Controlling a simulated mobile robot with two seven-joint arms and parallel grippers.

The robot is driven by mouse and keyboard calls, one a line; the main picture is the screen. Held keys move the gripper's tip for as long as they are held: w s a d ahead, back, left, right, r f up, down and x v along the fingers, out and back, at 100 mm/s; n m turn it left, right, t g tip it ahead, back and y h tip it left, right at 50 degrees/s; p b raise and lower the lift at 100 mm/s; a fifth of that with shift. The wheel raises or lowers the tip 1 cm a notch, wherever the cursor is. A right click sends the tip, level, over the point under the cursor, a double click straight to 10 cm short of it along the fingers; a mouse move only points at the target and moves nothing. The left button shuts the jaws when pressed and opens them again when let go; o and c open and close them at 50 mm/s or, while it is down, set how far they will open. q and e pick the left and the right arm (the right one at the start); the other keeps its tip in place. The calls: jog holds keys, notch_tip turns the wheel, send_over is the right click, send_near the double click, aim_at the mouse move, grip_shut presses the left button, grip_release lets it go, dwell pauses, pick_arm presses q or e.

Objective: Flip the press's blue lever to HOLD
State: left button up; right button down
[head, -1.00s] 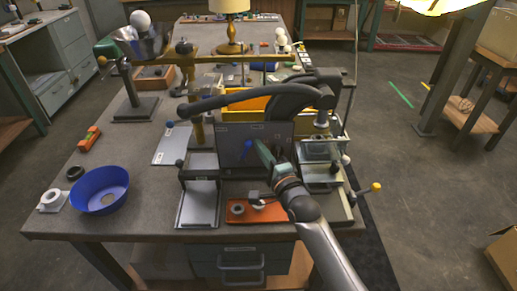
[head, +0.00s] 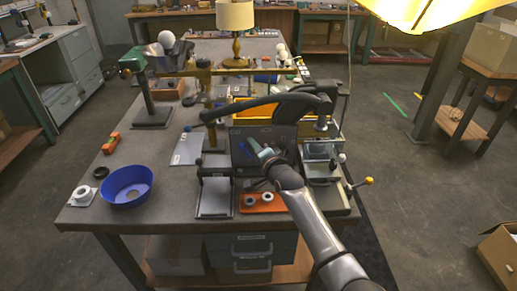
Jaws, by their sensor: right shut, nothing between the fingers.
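The press has a dark upright panel (head: 237,146) with small pale labels. My right gripper (head: 260,150) is shut and empty, in front of this panel. The blue lever is largely hidden behind my gripper and wrist. A small blue patch shows just under the wrist, but I cannot tell whether it is the lever or which setting it is at. My left gripper is out of view.
A long black curved arm (head: 240,108) runs above the panel. An orange tray (head: 278,203) with small round parts lies below it.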

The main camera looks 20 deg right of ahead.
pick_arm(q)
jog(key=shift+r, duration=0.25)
pick_arm(e)
jog(key=shift+w+a, duration=0.2)
jog(key=shift+a, duration=0.2)
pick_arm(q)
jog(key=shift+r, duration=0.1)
